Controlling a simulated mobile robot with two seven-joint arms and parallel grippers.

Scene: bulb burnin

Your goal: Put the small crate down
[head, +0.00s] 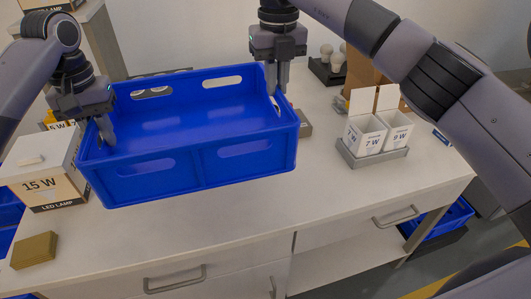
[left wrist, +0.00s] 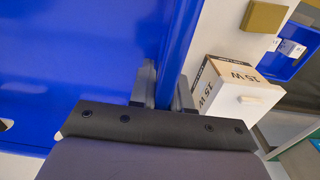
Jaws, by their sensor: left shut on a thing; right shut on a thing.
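The small crate (head: 205,167) is blue, with handle slots in its walls, and looks empty in the head view. It is level over the white worktop; I cannot tell whether its bottom touches the surface. My left gripper (head: 108,138) is shut on its left wall. The left wrist view shows the fingers (left wrist: 162,88) on either side of the crate's blue rim (left wrist: 180,40). My right gripper (head: 277,85) is shut on the crate's right wall near the back corner. The fingers partly hide the rim there.
A 15 W lamp box (head: 42,172) stands close to the crate's left side, with a brownish block (head: 34,250) in front. Open 7 W and 9 W boxes stand in a grey tray (head: 372,157) to the right. The worktop's front (head: 250,225) is clear.

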